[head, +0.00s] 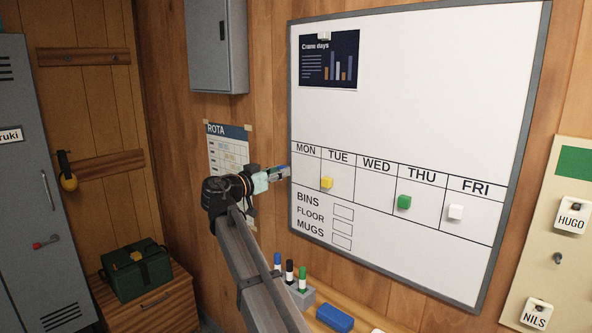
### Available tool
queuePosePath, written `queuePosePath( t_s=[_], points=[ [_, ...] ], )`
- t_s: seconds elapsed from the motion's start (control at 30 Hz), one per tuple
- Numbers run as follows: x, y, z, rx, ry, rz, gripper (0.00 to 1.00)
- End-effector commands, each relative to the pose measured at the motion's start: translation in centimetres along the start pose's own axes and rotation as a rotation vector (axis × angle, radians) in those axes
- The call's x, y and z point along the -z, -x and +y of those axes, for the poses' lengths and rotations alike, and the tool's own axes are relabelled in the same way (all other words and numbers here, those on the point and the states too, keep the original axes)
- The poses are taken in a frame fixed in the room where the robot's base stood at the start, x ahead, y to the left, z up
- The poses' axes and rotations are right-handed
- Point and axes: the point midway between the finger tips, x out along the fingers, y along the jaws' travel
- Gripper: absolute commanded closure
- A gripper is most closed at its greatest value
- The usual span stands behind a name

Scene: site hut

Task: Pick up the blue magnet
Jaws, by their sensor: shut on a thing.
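My gripper (283,171) is at the left edge of the whiteboard, level with the MON column. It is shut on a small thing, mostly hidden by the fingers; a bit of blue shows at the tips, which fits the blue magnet. I cannot tell whether it touches the board. No other blue magnet shows on the whiteboard (430,90).
A yellow magnet (327,183) is under TUE, a green magnet (404,202) under THU and a white magnet (455,212) under FRI. Pens in a holder (300,294) and a blue eraser (335,318) sit below. A rota poster (228,150) hangs behind my arm.

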Motion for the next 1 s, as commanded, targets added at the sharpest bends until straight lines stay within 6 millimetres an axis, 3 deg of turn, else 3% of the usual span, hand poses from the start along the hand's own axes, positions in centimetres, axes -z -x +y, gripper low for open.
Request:
queuePosePath(
  t_s=[0.7,1.0],
  points=[
    [2.0,3.4,0.1,0.001,0.0,0.001,1.0],
    [2.3,3.7,0.1,0.001,0.0,0.0,1.0]
  ],
)
